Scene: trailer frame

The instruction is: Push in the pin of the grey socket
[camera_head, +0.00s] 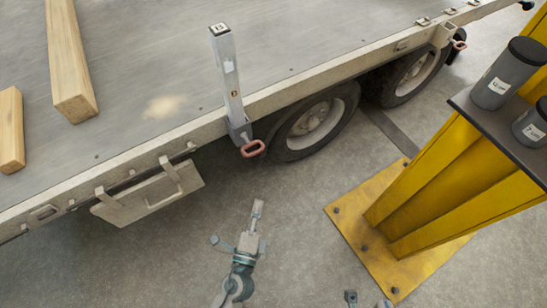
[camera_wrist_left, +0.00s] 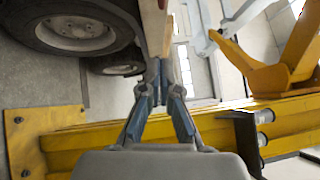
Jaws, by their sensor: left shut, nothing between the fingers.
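The grey socket (camera_head: 238,130) sits on the side rail of the trailer, at the foot of an upright metal post (camera_head: 227,75). Its pin has a reddish loop handle (camera_head: 253,148) that sticks out from the trailer side. My left gripper (camera_head: 257,203) is shut and empty, below the handle in the head view and apart from it. In the left wrist view its closed fingers (camera_wrist_left: 160,75) point toward the trailer edge. Small parts that look like my right gripper (camera_head: 366,299) show at the bottom edge of the head view; most of it is hidden.
A yellow column on a bolted base plate (camera_head: 350,215) stands at the right, with a dark shelf (camera_head: 480,115) holding dark canisters (camera_head: 508,75). Trailer wheels (camera_head: 312,125) lie behind the handle. Wooden beams (camera_head: 68,60) lie on the bed. The floor between trailer and column is clear.

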